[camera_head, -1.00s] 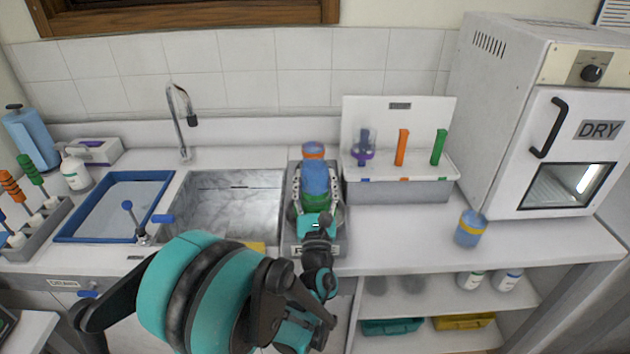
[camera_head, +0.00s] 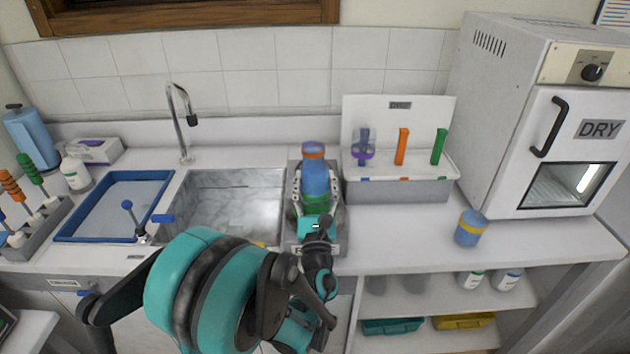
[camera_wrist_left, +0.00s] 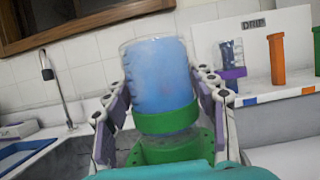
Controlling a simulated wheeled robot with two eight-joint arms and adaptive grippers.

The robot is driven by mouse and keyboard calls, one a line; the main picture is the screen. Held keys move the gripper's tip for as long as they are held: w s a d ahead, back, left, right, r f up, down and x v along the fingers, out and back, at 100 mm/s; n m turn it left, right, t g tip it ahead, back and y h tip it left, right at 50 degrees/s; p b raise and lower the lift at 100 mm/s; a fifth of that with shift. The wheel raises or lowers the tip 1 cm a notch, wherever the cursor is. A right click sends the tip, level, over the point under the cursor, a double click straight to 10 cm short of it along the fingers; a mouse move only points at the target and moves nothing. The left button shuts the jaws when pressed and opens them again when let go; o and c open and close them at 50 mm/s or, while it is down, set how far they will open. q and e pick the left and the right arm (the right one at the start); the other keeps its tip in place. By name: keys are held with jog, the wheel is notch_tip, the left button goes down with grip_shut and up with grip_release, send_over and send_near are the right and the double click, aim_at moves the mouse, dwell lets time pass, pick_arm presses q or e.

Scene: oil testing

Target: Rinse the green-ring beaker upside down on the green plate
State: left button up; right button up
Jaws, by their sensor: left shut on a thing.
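The green-ring beaker (camera_head: 315,181) is in my left gripper (camera_head: 316,200) at the rinsing station (camera_head: 292,232), right of the sink. In the head view the gripper mostly hides the plate. My right gripper is not in view.
An orange-ring beaker (camera_head: 313,150) is close behind the held one. The drip rack (camera_head: 398,192) stands right of the station, the sink (camera_head: 235,195) and faucet (camera_head: 178,118) left. A yellow-ring beaker (camera_head: 470,229) stands on the counter before the dryer (camera_head: 545,130).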

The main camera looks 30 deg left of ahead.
aim_at(315, 174)
pick_arm(q)
jog(key=shift+f, duration=0.7)
jog(key=shift+r, duration=0.1)
dwell(1.6)
notch_tip(315, 174, up, 6)
jog(key=p, duration=0.5)
jog(key=shift+r, duration=0.2)
